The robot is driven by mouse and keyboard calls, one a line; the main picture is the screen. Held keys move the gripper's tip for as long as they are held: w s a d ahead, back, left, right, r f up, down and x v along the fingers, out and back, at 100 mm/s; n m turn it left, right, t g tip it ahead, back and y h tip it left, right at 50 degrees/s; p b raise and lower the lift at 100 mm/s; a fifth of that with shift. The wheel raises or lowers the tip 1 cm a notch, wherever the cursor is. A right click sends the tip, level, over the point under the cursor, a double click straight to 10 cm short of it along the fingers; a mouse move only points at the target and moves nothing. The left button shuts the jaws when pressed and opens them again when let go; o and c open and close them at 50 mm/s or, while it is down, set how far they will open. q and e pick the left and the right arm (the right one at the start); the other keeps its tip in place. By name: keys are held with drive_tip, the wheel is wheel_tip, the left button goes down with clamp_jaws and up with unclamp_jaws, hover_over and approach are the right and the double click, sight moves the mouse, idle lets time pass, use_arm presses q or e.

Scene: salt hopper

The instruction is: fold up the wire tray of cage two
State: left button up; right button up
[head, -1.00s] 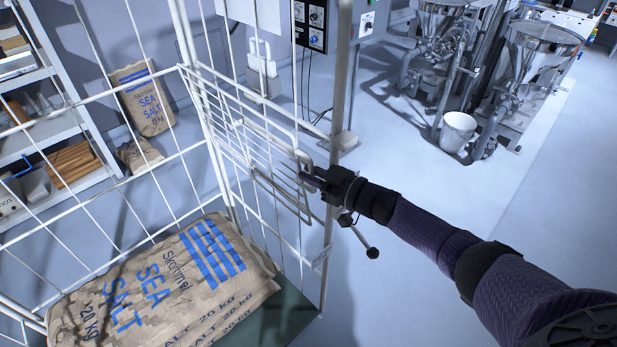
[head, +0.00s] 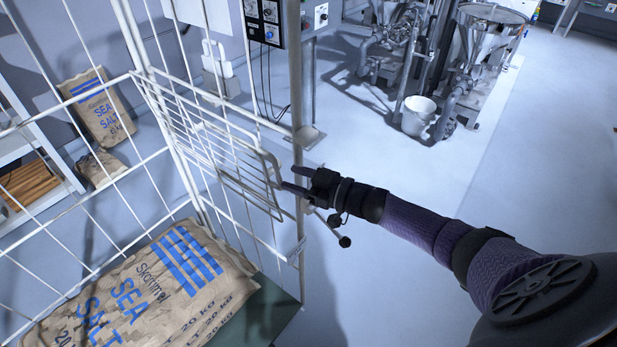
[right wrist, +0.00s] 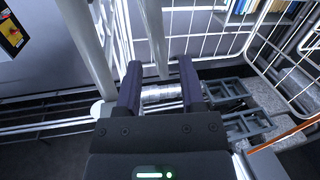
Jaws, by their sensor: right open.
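The wire tray (head: 222,150) is a white grid with a rounded frame. It hangs steeply, close along the side of the wire cage (head: 176,165); I cannot tell its exact angle. My right gripper (head: 293,178) is open, just right of the tray's outer corner by the cage's front post (head: 296,95). Its fingertips look slightly apart from the tray frame. In the right wrist view the open fingers (right wrist: 160,88) show with a silver cylindrical part between and beyond them; no grip on it shows. My left gripper is out of view.
Salt sacks (head: 150,285) lie on the cage's green base (head: 270,312). A short rod with a dark knob (head: 344,241) sticks out below my gripper. Hopper machines (head: 470,60) and a white bucket (head: 418,115) stand behind. The floor at right is clear.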

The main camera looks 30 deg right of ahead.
drive_tip(key=v, duration=0.5)
drive_tip(key=shift+s, duration=0.2)
